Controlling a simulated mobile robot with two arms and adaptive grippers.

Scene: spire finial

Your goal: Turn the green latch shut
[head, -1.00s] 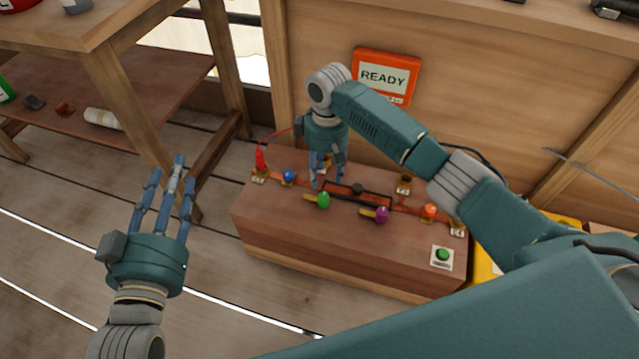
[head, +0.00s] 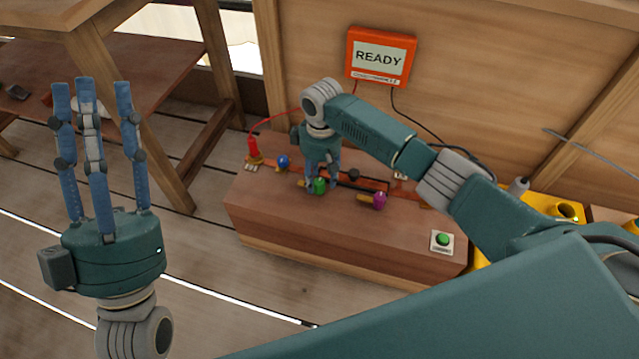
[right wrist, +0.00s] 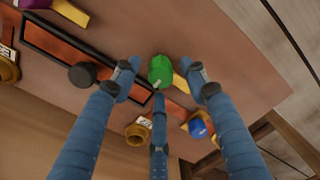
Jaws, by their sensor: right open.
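The green latch (head: 319,186) sits on top of the wooden box (head: 300,232), with a yellow lever at its side. In the right wrist view the green latch (right wrist: 161,71) lies between the spread fingers of my right gripper (right wrist: 163,80). In the head view my right gripper (head: 322,182) points down over the latch, its fingers around it; I cannot tell whether they touch it. My right gripper is open. My left gripper (head: 98,95) is raised at the left, fingers spread upward, open and empty, away from the box.
A blue knob (head: 283,161), a purple knob (head: 379,200) and a black knob (head: 352,175) stand near the latch. A red plug (head: 253,146) is at the box's left end, a green button (head: 442,239) at its right. An orange screen (head: 381,56) on the wall reads READY.

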